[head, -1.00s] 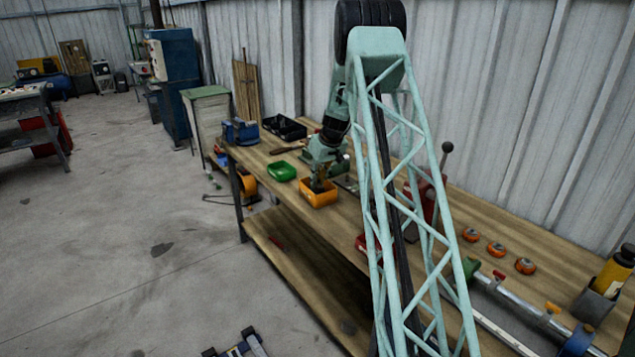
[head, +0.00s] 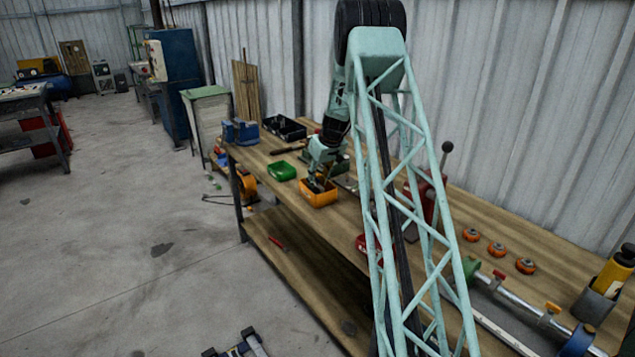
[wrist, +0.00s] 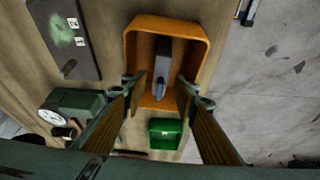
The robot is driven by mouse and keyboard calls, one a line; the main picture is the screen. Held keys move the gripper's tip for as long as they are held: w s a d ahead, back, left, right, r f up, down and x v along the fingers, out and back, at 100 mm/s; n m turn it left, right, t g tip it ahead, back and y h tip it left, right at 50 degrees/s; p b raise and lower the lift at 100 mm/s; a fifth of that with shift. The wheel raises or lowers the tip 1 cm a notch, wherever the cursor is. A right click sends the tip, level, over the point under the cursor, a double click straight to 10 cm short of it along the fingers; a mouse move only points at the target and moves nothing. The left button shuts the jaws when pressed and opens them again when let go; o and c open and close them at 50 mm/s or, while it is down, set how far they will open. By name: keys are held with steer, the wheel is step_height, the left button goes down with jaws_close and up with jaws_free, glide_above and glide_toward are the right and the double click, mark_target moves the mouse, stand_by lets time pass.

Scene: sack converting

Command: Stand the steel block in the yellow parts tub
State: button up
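The yellow parts tub, orange-yellow in the pictures, stands on the bench under my gripper (head: 317,187). It shows in the head view (head: 322,200) and from above in the wrist view (wrist: 198,32). The grey steel block (wrist: 173,55) is inside the tub in the wrist view, long and narrow, with a paler end towards my gripper. I cannot tell for certain whether it stands upright or leans. My gripper (wrist: 160,84) is open, its two fingers apart on either side of the block's near end, with gaps visible. In the head view the block cannot be made out.
A green tub (head: 281,171) stands next to the yellow one, also in the wrist view (wrist: 165,133). A dial gauge (wrist: 54,113) and a dark plate (wrist: 62,38) lie to the left there. A black bin (head: 284,128) is farther back. The bench edge runs close by the tubs.

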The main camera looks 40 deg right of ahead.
steer(key=shift+r, duration=0.15)
steer(key=p+v, duration=0.1)
steer(key=v, duration=1.1)
stand_by(0.6)
